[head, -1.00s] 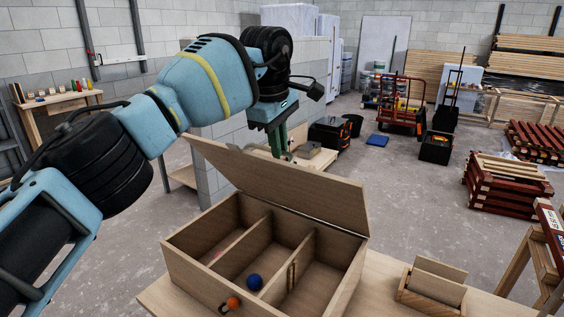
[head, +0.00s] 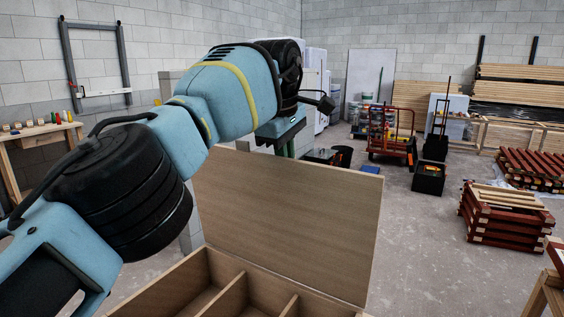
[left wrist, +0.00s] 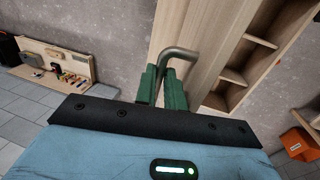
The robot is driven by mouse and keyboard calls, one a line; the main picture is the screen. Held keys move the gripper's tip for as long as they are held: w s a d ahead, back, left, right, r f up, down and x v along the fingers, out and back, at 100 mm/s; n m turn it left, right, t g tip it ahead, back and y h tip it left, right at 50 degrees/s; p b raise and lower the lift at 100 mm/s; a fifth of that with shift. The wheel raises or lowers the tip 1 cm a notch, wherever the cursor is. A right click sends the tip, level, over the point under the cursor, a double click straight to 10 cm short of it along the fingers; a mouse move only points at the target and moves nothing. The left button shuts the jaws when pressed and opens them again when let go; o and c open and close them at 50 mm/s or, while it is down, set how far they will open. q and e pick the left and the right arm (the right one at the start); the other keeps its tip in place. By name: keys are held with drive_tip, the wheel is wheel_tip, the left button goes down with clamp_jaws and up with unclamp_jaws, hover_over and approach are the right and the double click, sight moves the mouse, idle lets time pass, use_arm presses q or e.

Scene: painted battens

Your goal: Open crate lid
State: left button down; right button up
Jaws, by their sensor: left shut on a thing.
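The wooden crate (head: 172,290) is at the bottom of the head view, its front cut off by the frame edge. Its hinged lid (head: 290,220) stands steeply raised and shows its broad inner face. My left gripper (left wrist: 162,82) is shut on the bent metal handle (left wrist: 182,53) of the lid, seen in the left wrist view. In the head view, the green fingers are partly hidden behind the lid's top edge. The crate's compartments (left wrist: 258,40) show beside the lid in the wrist view. My right gripper is not in view.
A stack of red and pale battens (head: 505,222) stands on the floor at right. A red cart (head: 392,140) and a black toolbox (head: 428,178) stand farther back. A bench (head: 40,135) with small items is at far left. The floor between lid and battens is clear.

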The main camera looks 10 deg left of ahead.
use_arm(q)
drive_tip(key=shift+w+f, duration=0.15)
drive_tip(key=shift+f, duration=0.5)
drive_tip(key=c, duration=1.6)
unclamp_jaws()
drive_tip(key=shift+w, duration=0.15)
drive_tip(key=shift+o, duration=0.6)
drive_tip(key=shift+w, duration=0.1)
drive_tip(key=shift+r, duration=0.25)
drive_tip(key=shift+a, duration=0.15)
